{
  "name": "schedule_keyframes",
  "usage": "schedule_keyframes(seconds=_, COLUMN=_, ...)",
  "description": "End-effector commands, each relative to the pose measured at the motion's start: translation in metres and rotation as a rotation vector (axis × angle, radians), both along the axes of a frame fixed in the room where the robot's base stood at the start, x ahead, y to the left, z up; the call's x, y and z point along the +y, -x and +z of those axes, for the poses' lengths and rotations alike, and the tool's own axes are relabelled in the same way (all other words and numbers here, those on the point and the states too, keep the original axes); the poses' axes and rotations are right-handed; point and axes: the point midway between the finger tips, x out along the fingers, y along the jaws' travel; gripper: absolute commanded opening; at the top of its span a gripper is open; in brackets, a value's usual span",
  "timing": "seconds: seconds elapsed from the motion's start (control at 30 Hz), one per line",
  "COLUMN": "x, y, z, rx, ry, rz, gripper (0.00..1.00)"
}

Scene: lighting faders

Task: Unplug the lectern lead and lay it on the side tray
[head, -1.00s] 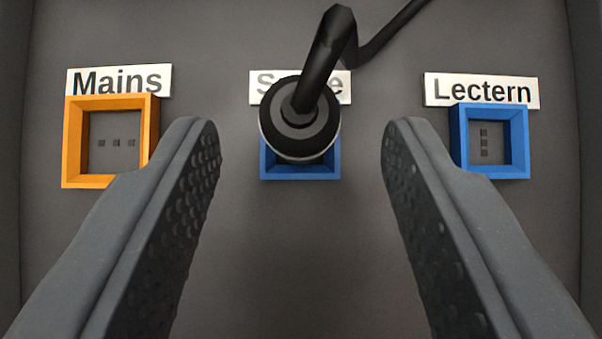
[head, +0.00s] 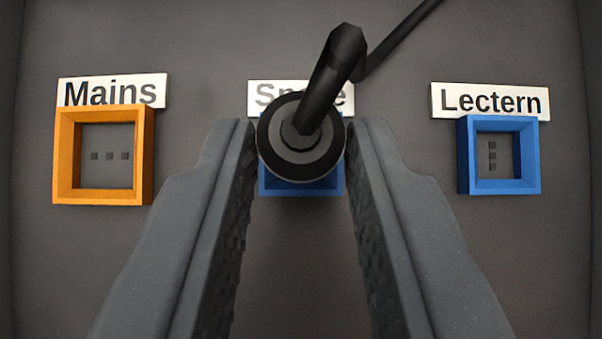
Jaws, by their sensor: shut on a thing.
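A black round plug (head: 301,150) with a black lead (head: 330,78) sits at the middle blue socket (head: 301,187), under a label partly hidden by the lead that seems to read "Spare". My gripper (head: 301,140) is shut on this plug, one finger on each side. The socket labelled "Lectern" (head: 490,102) is a blue square frame (head: 530,160) at the right. It is empty, with small dark contacts in a vertical row. I cannot tell how deep the plug sits in the middle socket. The side tray is not in view.
An orange square socket (head: 63,160) labelled "Mains" (head: 112,92) is at the left and empty, with contacts in a horizontal row. The lead runs up to the top right. The grey panel (head: 395,110) is bare between the sockets.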

Motion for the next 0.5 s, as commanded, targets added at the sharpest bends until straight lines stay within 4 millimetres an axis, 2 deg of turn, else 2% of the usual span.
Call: schedule_keyframes(seconds=0.5, x=0.000, y=0.000, z=0.019, rx=0.001, ry=-0.001, rz=-0.001, gripper=0.00)
